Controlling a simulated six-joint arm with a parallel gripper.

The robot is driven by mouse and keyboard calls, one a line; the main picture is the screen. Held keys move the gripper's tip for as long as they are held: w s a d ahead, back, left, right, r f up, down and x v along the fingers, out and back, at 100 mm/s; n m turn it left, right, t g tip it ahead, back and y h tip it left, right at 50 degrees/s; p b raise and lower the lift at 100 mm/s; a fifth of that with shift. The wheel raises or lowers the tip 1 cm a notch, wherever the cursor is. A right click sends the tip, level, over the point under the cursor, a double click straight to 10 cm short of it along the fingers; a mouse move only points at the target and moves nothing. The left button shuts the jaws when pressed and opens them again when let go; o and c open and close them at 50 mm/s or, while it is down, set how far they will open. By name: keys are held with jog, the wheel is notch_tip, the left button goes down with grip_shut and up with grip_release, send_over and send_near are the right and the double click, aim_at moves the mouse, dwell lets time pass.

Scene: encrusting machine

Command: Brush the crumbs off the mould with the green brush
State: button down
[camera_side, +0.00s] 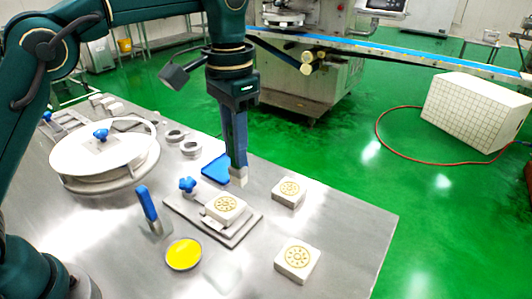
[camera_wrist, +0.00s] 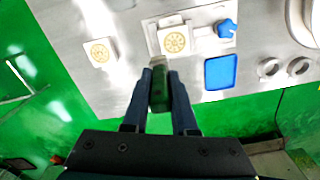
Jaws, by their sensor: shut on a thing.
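My gripper (camera_side: 236,160) is shut on the green brush (camera_wrist: 159,92), whose pale tip points down in the side view. In the wrist view, my gripper (camera_wrist: 160,80) has the brush between its two fingers. The mould appears to be the white block with a gold pattern (camera_side: 226,207) on a metal plate (camera_side: 240,231) with a blue star knob (camera_side: 187,185). It also shows in the wrist view, above the brush (camera_wrist: 174,42). The brush tip is above and behind the block, apparently clear of it. Crumbs are too small to make out.
Two similar patterned blocks (camera_side: 289,191) (camera_side: 298,262) stand to the right and front. A yellow dish (camera_side: 183,254), a blue-handled scraper (camera_side: 148,205), a blue tray (camera_side: 215,169), metal rings (camera_side: 190,147) and a round turntable (camera_side: 103,155) stand around. The table's right end is clear.

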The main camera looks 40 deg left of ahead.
aim_at(235, 169)
jog(key=shift+f, duration=2.75)
jog(key=shift+a+f, duration=0.45)
jog(key=shift+f, duration=0.2)
jog(key=shift+a, duration=2.8)
jog(key=shift+d, duration=3.2)
jog(key=shift+s+d, duration=0.1)
jog(key=shift+s, duration=0.2)
jog(key=shift+s+a+r, duration=0.1)
jog(key=shift+s+a, duration=0.3)
jog(key=shift+a, duration=2.9)
jog(key=shift+d, duration=3.15)
notch_tip(235, 169, up, 8)
jog(key=shift+w+d, duration=0.1)
